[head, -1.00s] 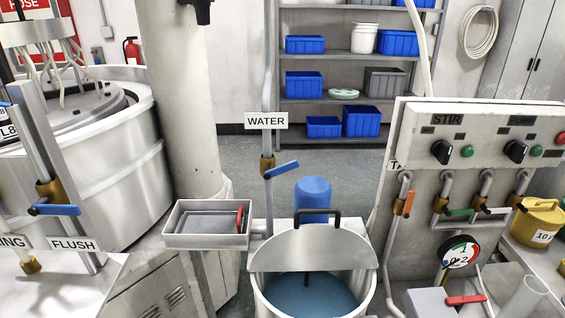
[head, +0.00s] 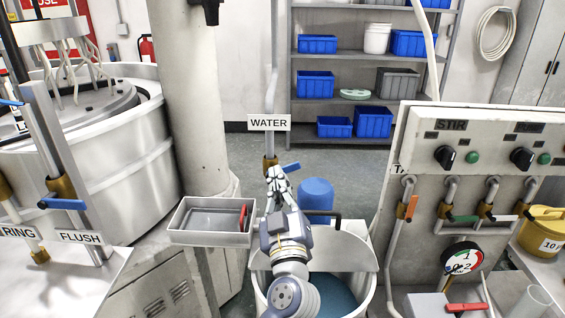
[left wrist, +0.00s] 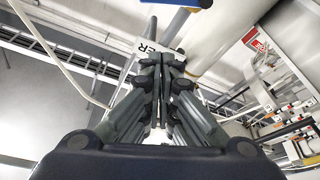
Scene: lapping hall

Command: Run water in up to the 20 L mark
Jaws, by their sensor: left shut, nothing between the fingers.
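The WATER sign (head: 268,122) hangs on a vertical pipe with a brass valve. The valve's blue lever (head: 292,168) points right and slightly up, its left part hidden by my gripper. My left gripper (head: 275,172) is shut and empty, its fingertips just below the valve beside the lever; I cannot tell if they touch. In the left wrist view the closed fingers (left wrist: 165,55) point toward the blue lever (left wrist: 180,3) at the top edge. Below, a white tank (head: 371,283) with a half lid holds blue liquid (head: 335,293). My arm hides part of it; no litre mark is readable. My right gripper is out of view.
A grey tray (head: 212,238) with a red-handled item stands left of the tank. A control panel (head: 480,150) with knobs and several valves is on the right, above a pressure gauge (head: 463,260). A FLUSH valve lever (head: 62,203) is at left.

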